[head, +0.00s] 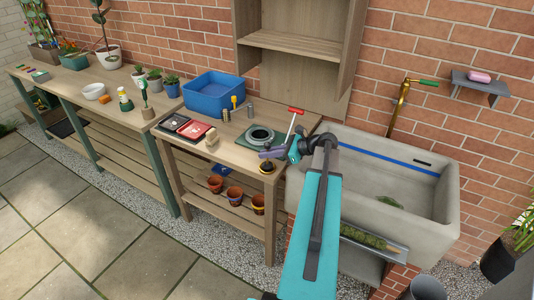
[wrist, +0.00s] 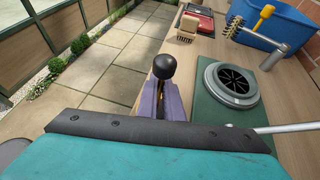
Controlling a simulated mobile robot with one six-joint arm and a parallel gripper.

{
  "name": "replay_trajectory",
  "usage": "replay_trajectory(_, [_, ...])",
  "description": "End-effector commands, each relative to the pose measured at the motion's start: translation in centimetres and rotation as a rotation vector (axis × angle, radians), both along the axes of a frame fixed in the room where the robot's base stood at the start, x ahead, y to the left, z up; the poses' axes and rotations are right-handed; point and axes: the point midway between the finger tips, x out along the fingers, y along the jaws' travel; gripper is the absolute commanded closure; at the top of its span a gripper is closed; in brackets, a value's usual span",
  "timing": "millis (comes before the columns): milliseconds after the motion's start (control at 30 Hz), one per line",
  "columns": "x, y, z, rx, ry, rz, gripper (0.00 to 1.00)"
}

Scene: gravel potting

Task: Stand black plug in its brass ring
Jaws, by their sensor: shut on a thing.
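The black plug shows its round black knob in the wrist view (wrist: 164,66), just beyond my purple gripper fingers. In the head view the plug (head: 267,164) is a small dark shape at the front right of the potting bench, below the fingers. My gripper (head: 271,154) is shut on the plug; the fingers also fill the centre of the wrist view (wrist: 163,103). The brass ring (head: 267,171) shows as a small yellowish rim under the plug near the bench edge. Whether the plug sits inside it or above it I cannot tell. The fingers hide the plug's lower part.
A green plate with a grey round fitting (wrist: 232,84) lies close right of my gripper. A blue tub (head: 211,95), trays (head: 193,131) and a wooden brush (head: 211,138) stand farther back. A stone sink (head: 375,170) adjoins the bench.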

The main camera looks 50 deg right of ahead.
Motion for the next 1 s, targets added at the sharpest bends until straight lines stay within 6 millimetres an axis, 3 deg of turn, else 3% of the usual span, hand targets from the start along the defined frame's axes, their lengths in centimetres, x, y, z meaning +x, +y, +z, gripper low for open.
replay_trajectory(367, [0.02, 0.01, -0.25, 0.0, -0.001, 0.0, 1.0])
replay_trajectory(500, [0.01, 0.02, -0.29, 0.0, 0.0, 0.0, 0.75])
replay_trajectory(1000, [-0.28, -0.15, 0.1, -0.001, -0.001, 0.0, 0.75])
